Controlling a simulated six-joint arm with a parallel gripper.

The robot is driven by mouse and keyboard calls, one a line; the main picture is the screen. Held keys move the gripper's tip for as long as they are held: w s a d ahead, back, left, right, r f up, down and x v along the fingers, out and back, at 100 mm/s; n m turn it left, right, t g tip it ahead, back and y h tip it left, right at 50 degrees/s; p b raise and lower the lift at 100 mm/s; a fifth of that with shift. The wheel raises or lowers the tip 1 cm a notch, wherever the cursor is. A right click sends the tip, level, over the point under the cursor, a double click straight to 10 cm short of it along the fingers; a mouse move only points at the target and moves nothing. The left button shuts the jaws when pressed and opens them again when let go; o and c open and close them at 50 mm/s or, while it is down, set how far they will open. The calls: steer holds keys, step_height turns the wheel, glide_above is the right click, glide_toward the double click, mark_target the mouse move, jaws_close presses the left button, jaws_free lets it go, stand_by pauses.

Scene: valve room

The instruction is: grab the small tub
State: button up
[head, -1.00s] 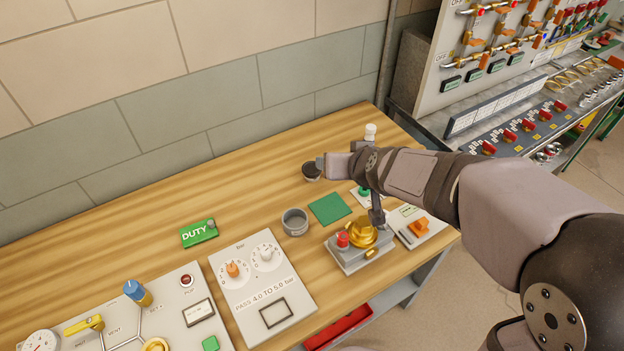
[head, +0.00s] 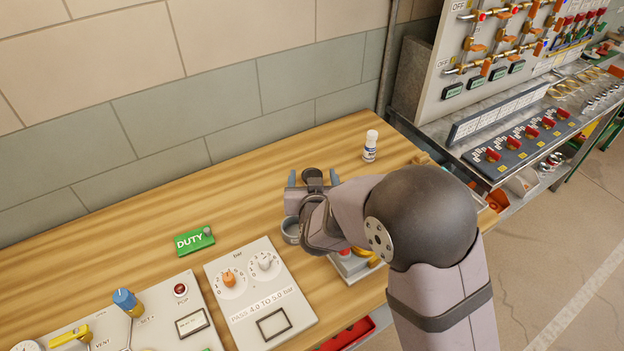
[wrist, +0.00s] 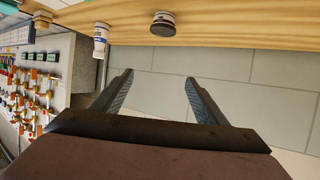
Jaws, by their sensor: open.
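The small tub (head: 313,175) is a short round container with a dark lid, standing on the wooden bench. In the head view it shows between the fingers of my gripper (head: 312,181), its lower part partly hidden. In the wrist view, the tub (wrist: 162,26) stands on the bench strip at the top, clear of the fingertips. My gripper (wrist: 159,76) is open and empty, with its two fingers apart and the wall behind them.
A white bottle (head: 370,146) stands right of the tub. A gauge panel (head: 262,295) and a green DUTY tag (head: 195,241) lie left. The bench's back left is clear.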

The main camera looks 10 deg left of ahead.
step_height(320, 180, down, 8)
steer(key=shift+r, duration=0.25)
steer(key=shift+p+x, duration=1.3)
steer(key=shift+x, duration=2.1)
steer(key=shift+w, duration=0.1)
steer(key=shift+p+x, duration=1.45)
steer(key=shift+x, duration=1.1)
steer(key=shift+d, duration=0.15)
steer(key=shift+c, duration=0.4)
steer(key=c, duration=0.9)
